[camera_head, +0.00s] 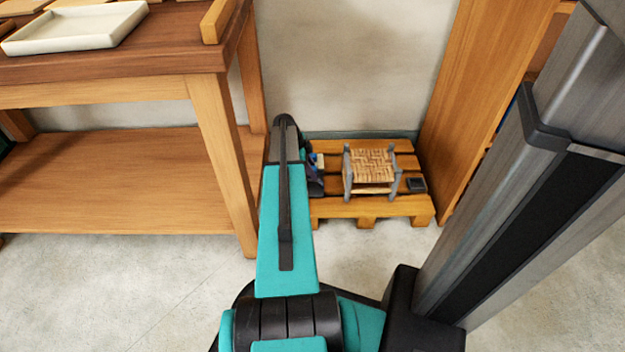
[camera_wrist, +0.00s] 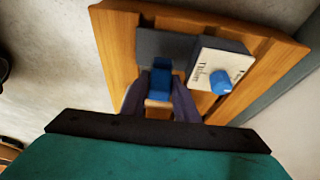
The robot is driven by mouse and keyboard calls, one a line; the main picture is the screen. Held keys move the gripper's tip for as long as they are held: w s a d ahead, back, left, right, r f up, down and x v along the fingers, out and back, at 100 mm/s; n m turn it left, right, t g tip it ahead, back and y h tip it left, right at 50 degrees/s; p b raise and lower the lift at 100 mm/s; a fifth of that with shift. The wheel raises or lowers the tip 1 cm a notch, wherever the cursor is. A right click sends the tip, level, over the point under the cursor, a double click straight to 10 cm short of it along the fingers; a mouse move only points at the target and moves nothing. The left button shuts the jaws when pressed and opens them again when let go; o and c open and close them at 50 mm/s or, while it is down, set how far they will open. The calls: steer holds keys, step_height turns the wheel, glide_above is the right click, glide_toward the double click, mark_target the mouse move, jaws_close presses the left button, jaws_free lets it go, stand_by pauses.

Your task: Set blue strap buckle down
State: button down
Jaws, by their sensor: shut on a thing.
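The blue strap buckle (camera_wrist: 161,76) shows in the wrist view between the fingertips of my gripper (camera_wrist: 160,84), which is shut on it. It is over the wooden pallet, close to a dark grey flat block (camera_wrist: 168,44). I cannot tell whether the buckle touches the block or the pallet. In the head view my arm hides most of the gripper, and only a little blue shows beside it at the pallet's left end.
The pallet (camera_head: 365,207) lies against the wall and carries a woven-seat stool (camera_head: 370,165) and a small dark tray (camera_head: 416,184). A white box with a blue knob (camera_wrist: 221,80) is right of the buckle. A wooden workbench (camera_head: 110,92) stands left, a wooden panel (camera_head: 487,85) right.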

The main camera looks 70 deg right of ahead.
steer(key=shift+f+b, duration=0.9)
steer(key=shift+f, duration=1.4)
steer(key=shift+f, duration=0.1)
steer(key=c, duration=1.4)
jaws_free()
steer(key=p+v, duration=0.5)
steer(key=v, duration=0.7)
steer(key=shift+r, duration=0.25)
